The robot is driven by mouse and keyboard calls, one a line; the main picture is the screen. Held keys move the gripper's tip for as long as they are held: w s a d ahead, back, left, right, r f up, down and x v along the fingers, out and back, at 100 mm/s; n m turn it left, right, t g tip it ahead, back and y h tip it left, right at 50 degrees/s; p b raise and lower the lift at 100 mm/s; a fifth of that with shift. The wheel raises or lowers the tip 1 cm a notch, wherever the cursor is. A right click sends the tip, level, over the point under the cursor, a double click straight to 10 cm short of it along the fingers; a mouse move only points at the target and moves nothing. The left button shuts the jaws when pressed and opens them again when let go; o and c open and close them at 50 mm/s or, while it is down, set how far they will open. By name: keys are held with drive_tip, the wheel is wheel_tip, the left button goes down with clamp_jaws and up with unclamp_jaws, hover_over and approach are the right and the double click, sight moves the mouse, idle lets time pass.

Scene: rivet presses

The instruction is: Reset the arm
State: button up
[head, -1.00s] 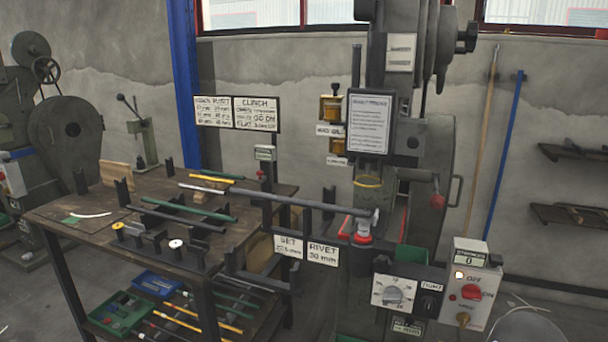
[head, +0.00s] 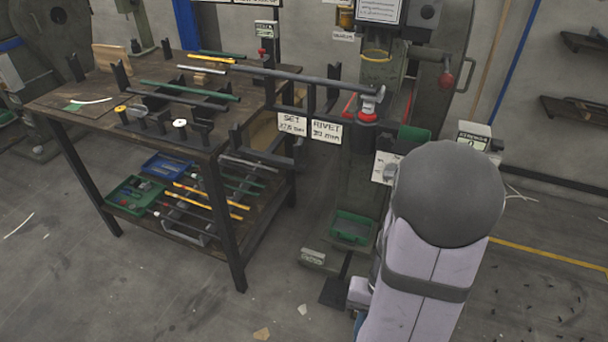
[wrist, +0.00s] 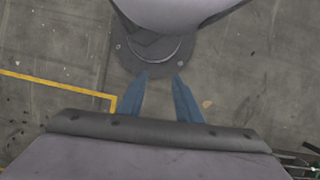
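My arm (head: 425,270) shows at the lower right of the head view, its grey rounded joint (head: 448,192) in front of the press's control boxes, hiding most of them. My gripper (wrist: 161,76) shows in the wrist view. Its two blue fingers stand apart with nothing between them, over the concrete floor. Another part of my own body fills the top of the wrist view, close beyond the fingertips. I cannot make out the gripper's fingers in the head view.
A rivet press (head: 388,75) stands behind my arm. A long dark bar (head: 310,80) reaches from the workbench (head: 62,102) to the press. A green bin (head: 352,228) sits low on the press. The floor (head: 120,290) at the lower left is mostly clear.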

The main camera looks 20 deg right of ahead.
drive_tip(key=w+a+r+n+t+h, duration=0.1)
drive_tip(key=w+a+r+n+t, duration=0.15)
drive_tip(key=w+a+n, duration=0.2)
drive_tip(key=w+a+r+n+t+h, duration=0.1)
drive_tip(key=w+a+r+n, duration=0.3)
drive_tip(key=w+a, duration=0.15)
wheel_tip(320, 180, up, 26)
drive_tip(key=s+a+p, duration=0.1)
drive_tip(key=p, duration=2.4)
drive_tip(key=shift+f+p, duration=0.15)
drive_tip(key=shift+p, duration=0.15)
